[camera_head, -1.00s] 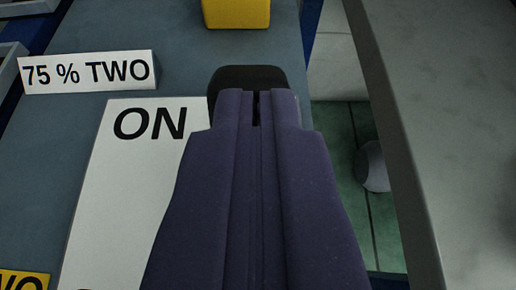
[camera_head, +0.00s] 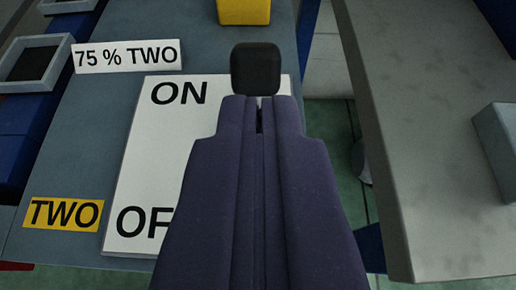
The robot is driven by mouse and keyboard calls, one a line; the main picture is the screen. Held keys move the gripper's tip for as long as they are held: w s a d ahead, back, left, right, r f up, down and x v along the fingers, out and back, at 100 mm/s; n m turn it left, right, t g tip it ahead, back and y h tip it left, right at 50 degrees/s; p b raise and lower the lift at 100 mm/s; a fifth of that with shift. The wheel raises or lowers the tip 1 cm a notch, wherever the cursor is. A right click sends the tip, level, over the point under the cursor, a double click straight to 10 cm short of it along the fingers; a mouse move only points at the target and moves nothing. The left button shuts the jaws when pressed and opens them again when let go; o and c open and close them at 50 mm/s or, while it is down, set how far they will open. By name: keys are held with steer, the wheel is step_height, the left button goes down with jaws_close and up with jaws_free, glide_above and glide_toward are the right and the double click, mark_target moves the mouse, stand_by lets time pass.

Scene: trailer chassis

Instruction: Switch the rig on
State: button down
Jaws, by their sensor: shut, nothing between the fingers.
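A white panel (camera_head: 150,150) lies on the grey-blue surface, with "ON" near its top and "OF" showing at its bottom; the rest of that word is hidden by my gripper. A black block-like part (camera_head: 256,70), perhaps the switch's handle, shows just beyond my fingertips, at the panel's top right. My purple gripper (camera_head: 259,102) is shut and empty, and its tips are close to the black part. I cannot tell whether they touch it. The gripper covers the panel's right side and whatever lies under it.
A "75 % TWO" label (camera_head: 126,56) and a yellow "TWO" label (camera_head: 63,214) are on the surface at left. A yellow block (camera_head: 244,11) is at the back. Grey trays (camera_head: 36,64) stand at the left edge. A grey slab (camera_head: 410,150) runs along the right, with green floor in the gap.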

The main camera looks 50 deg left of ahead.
steer(key=p+v, duration=0.1)
steer(key=v, duration=0.6)
steer(key=shift+r, duration=0.3)
steer(key=shift+w+d, duration=0.1)
steer(key=shift+w, duration=0.05)
